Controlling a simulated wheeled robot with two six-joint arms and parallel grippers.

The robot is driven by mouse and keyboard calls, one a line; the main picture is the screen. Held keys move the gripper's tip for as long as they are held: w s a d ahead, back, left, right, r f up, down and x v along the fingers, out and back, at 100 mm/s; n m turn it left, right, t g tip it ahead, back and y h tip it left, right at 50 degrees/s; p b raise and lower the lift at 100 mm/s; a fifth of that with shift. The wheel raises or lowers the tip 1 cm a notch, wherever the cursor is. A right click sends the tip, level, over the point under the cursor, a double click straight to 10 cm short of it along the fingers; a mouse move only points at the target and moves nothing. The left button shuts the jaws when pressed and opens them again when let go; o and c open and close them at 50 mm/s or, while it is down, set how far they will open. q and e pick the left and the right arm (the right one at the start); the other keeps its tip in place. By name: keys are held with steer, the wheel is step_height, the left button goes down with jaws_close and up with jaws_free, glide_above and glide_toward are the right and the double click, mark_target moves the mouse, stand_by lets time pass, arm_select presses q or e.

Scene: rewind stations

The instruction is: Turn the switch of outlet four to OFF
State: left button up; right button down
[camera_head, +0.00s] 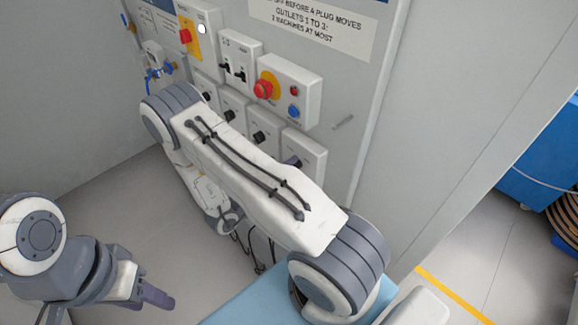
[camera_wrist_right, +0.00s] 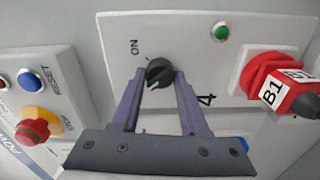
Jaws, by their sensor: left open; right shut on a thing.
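In the right wrist view, the black rotary switch (camera_wrist_right: 158,72) sits on the pale panel of outlet four (camera_wrist_right: 118,26), marked "4". "ON" is printed to its upper left; no OFF label shows. A white mark shows on the switch's lower side. My right gripper (camera_wrist_right: 160,80) is shut on the switch, one purple finger on each side. In the head view, outlet four's box (camera_head: 312,150) appears at the right end of the lower row, with purple fingers partly hidden behind my right arm. My left gripper (camera_head: 155,295) is open, empty, at the lower left, away from the panel.
A red plug tagged B1 (camera_wrist_right: 275,85) sits beside the switch, and a green lamp (camera_wrist_right: 221,32) is above it. The box with a red stop knob (camera_wrist_right: 33,130) and blue reset button (camera_wrist_right: 27,78) is close by. Floor is free at the lower left.

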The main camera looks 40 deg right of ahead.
steer(key=shift+n, duration=0.5)
steer(key=shift+c, duration=2.1)
jaws_free()
steer(key=a+b, duration=0.4)
steer(key=a, duration=0.6)
steer(key=shift+s+a, duration=0.25)
steer(key=shift+s, duration=0.1)
